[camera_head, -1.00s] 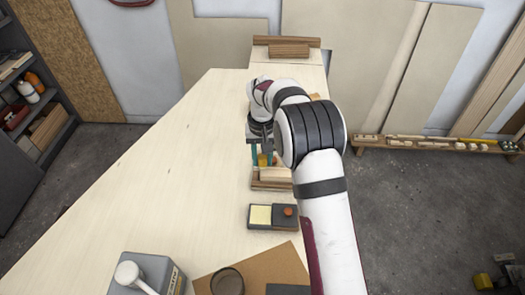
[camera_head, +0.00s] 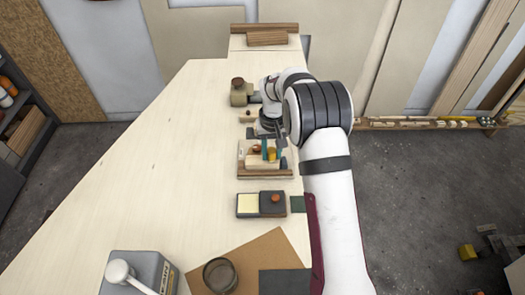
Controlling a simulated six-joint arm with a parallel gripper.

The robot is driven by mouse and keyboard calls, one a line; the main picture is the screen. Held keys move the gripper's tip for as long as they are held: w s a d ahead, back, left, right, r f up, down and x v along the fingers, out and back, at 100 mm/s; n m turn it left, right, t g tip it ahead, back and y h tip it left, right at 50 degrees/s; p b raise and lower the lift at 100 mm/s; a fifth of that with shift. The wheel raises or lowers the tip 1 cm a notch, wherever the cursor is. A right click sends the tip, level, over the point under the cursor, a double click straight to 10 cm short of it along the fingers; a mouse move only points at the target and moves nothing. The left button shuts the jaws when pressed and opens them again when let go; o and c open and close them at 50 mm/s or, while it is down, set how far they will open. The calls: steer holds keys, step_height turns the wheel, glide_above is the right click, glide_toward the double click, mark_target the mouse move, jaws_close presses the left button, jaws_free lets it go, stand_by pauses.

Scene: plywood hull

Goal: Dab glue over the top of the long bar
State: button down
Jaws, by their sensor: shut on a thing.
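My gripper (camera_head: 265,152) points down with its two teal fingers shut on a small yellow-orange piece (camera_head: 264,156), mostly hidden between them; I cannot tell its full shape. Below and around the fingers is a wooden assembly on the bench. It has a light wood board or block (camera_head: 247,160) and a long brown bar (camera_head: 265,173) along its near edge. I cannot tell whether the held piece touches the wood, nor whether there is glue on the bar. A pale yellow pad (camera_head: 248,204) in a dark tray lies nearer, beside a dark square with an orange knob (camera_head: 275,198).
The plywood bench (camera_head: 150,165) is clear on the left. A grey can (camera_head: 140,272), a brown board (camera_head: 250,262) and a round dark dish (camera_head: 220,274) are at the front. An olive-grey object (camera_head: 241,94) stands behind the gripper; brown wood (camera_head: 265,35) lies at the far end.

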mark_target(247, 160)
steer(key=shift+d, duration=0.8)
steer(key=shift+a+r, duration=0.1)
steer(key=shift+a, duration=4.3)
step_height(247, 160, up, 8)
steer(key=shift+d+f, duration=0.1)
steer(key=shift+f, duration=0.1)
